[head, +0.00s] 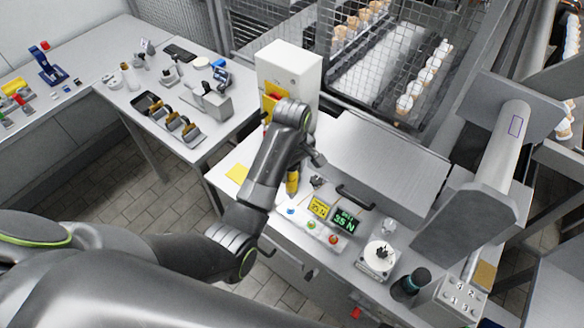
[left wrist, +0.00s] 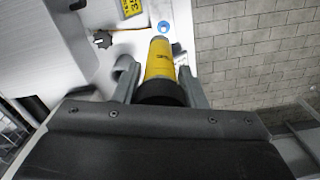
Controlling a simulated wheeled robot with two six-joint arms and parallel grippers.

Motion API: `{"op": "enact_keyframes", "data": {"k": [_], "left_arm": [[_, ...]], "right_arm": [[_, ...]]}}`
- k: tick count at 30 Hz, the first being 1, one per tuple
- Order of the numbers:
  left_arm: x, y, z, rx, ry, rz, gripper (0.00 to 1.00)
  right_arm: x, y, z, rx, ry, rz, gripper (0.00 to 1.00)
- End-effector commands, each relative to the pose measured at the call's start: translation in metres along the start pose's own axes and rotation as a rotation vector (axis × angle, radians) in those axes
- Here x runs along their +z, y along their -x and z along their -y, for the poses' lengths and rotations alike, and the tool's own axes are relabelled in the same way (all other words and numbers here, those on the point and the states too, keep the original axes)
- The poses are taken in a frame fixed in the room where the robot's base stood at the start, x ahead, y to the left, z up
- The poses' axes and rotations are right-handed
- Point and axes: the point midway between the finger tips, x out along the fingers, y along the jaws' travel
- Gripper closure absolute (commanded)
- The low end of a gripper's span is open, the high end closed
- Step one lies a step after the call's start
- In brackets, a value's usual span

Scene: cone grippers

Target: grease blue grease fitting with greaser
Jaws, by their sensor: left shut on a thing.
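The greaser is a yellow tube with a dark band at its near end; in the head view its yellow body (head: 292,186) points down at the bench, and it also shows in the left wrist view (left wrist: 160,62). My left gripper (head: 294,172) is shut around it; its two grey fingers (left wrist: 158,80) flank the tube in the left wrist view. The blue grease fitting (head: 290,211) is on the bench panel, just beyond the greaser's tip. In the left wrist view the blue fitting (left wrist: 164,27) shows just past the tip; whether they touch cannot be told. My right gripper is not in view.
A yellow display (head: 319,207) and a green display (head: 345,221) stand beside the fitting, with a black knob (left wrist: 102,40) near. A white box (head: 290,72) stands behind my arm. A scale (head: 380,256) and dark cup (head: 411,284) are at right. A yellow note (head: 237,173) lies left.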

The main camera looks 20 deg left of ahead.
Motion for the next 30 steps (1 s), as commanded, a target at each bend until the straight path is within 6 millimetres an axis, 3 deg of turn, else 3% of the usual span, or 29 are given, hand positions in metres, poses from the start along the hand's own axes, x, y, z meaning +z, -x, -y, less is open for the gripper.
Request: {"op": "enact_keyframes", "data": {"k": [18, 30], "left_arm": [[0.001, -0.047, 0.0, -0.001, 0.0, 0.001, 0.9], [0.0, -0.052, 0.0, 0.0, 0.0, 0.0, 0.9]], "right_arm": [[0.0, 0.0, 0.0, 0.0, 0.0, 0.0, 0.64], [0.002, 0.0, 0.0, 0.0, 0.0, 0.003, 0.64]]}}
